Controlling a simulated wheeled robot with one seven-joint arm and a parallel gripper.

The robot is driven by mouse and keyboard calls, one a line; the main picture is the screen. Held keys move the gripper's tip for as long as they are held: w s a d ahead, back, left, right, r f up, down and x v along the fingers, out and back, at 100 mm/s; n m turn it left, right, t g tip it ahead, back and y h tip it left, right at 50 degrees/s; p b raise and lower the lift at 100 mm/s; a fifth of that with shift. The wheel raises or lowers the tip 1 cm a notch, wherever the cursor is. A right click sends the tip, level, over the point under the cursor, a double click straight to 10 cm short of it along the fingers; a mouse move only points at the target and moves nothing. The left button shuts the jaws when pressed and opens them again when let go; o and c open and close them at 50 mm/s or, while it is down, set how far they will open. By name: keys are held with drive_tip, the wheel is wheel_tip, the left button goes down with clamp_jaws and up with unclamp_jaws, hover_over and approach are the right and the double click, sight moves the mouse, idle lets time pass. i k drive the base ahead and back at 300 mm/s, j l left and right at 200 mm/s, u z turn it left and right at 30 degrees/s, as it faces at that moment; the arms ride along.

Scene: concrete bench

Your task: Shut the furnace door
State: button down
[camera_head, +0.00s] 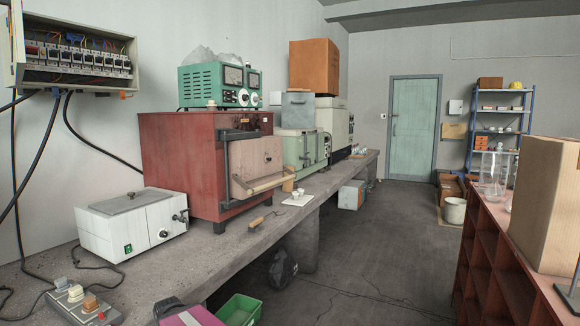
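The furnace (180,155) is a dark red box on short feet on the concrete bench, left of centre. A pale beige door panel (256,158) shows on its front face, with a dark metal bar along its left side. A wooden handle bar (268,183) stands out low across the panel. I cannot tell from this angle how far the door stands from the opening, and the chamber inside is not visible. My gripper is not in view.
On the concrete bench (265,232), a white box unit (118,232) stands left of the furnace and a green machine (298,148) right of it. A red shelf unit (490,260) stands right; open floor (385,240) lies between.

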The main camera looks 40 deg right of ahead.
sight(248, 150)
drive_tip(key=i+l+z, duration=0.1)
drive_tip(key=l, duration=0.3)
drive_tip(key=i+l+z, duration=0.1)
drive_tip(key=l, duration=0.3)
drive_tip(key=i+l, duration=0.3)
drive_tip(key=i+l+z, duration=0.15)
drive_tip(key=l, duration=0.3)
drive_tip(key=i+l+z, duration=0.25)
drive_tip(key=l+u, duration=0.15)
